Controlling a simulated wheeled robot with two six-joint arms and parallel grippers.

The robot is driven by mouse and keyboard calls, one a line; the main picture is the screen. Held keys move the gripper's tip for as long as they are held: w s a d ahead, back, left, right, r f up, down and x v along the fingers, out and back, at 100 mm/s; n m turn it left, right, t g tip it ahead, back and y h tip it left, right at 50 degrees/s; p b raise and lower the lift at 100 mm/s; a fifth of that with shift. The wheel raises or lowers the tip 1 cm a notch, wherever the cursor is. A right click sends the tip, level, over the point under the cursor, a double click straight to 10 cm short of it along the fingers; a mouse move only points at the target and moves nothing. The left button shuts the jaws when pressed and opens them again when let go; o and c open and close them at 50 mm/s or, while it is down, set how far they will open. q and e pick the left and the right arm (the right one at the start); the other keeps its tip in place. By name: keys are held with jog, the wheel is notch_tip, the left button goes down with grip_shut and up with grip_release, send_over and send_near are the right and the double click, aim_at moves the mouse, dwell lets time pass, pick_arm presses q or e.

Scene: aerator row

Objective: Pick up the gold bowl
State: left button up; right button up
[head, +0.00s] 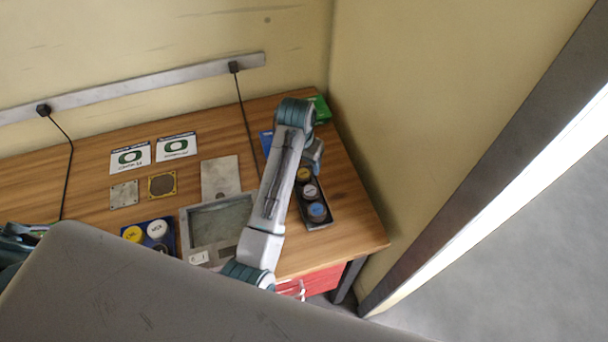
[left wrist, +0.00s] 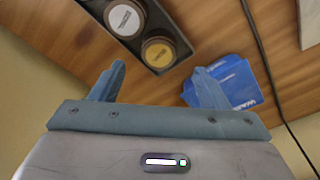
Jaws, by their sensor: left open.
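The gold bowl, a round dark-rimmed piece with a gold centre, sits in a black tray (head: 327,223). The gold bowl shows in the head view (head: 303,174) and the left wrist view (left wrist: 160,53). It is at the tray's end, beside a white-centred round piece (left wrist: 124,18). My left gripper (head: 315,158) is above the table by that end of the tray. In the left wrist view my left gripper (left wrist: 158,72) is open and empty, its fingers apart, with the gold bowl just beyond the gap. My right gripper is not seen.
A blue box (left wrist: 225,83) lies beside the tray, near one finger. A blue-centred round piece (head: 317,211) stands farther along the tray. A grey framed panel (head: 218,222) and a blue tray (head: 169,246) with yellow and white round pieces lie left. A wall (head: 400,100) closes the right.

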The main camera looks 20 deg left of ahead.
aim_at(304, 173)
pick_arm(q)
jog(key=shift+d+f+p, duration=0.1)
jog(key=shift+f+p, duration=0.1)
jog(key=shift+p, duration=0.1)
notch_tip(304, 173, down, 4)
jog(key=shift+w+f+p, duration=0.1)
jog(key=shift+w+p, duration=0.05)
jog(key=shift+p, duration=0.95)
jog(key=shift+f, duration=0.3)
jog(key=c, duration=1)
jog(key=shift+r, duration=0.1)
jog(key=shift+c, duration=0.4)
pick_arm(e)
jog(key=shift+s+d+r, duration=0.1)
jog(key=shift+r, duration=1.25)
